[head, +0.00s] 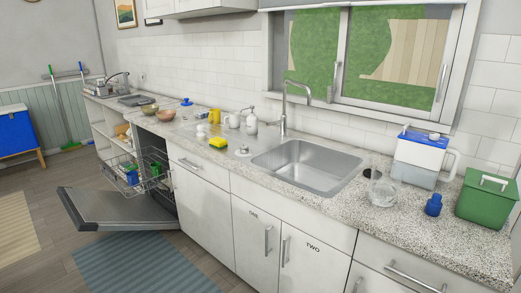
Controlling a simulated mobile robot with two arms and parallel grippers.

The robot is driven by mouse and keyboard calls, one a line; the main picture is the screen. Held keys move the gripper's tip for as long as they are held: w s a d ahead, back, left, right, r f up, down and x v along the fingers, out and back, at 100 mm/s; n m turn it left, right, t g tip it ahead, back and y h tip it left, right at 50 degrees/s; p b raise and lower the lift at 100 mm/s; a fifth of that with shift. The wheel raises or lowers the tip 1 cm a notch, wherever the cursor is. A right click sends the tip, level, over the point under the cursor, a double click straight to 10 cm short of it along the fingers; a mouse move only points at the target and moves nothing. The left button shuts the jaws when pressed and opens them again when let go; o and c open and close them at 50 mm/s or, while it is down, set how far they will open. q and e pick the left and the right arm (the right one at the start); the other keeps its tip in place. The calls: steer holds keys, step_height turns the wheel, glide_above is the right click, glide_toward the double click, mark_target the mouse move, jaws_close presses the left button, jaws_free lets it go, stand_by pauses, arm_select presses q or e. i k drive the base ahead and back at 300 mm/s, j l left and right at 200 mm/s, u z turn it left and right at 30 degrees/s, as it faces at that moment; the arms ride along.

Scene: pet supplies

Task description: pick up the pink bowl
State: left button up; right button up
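A small pinkish-brown bowl (167,115), the nearest match to a pink bowl, stands on the speckled counter (225,165) left of the sink, near the counter's front edge above the open dishwasher. A second, olive-brown bowl (149,109) stands just to its left. Both are small and far off, so their contents are hard to make out. Neither of my grippers is in view.
The dishwasher door (110,207) hangs open, with its rack (140,175) pulled out. A yellow sponge (218,142), a soap dispenser (251,122) and cups stand between the bowls and the sink (310,170). A striped rug (150,262) lies on the floor.

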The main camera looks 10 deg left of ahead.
mark_target(167, 116)
steer(key=i+j+u, duration=0.15)
steer(key=i+u, duration=0.65)
steer(key=i, duration=0.15)
steer(key=i+j+z, duration=0.25)
steer(key=i+j, duration=0.2)
steer(key=i+j+z, duration=0.25)
steer(key=i+j, duration=0.15)
steer(key=j, duration=0.15)
steer(key=i+j, duration=0.1)
steer(key=j, duration=0.3)
steer(key=i+j, duration=0.1)
steer(key=j, duration=0.3)
steer(key=j+u, duration=0.1)
steer(key=j, duration=0.35)
steer(key=i+j, duration=0.15)
steer(key=j, duration=0.25)
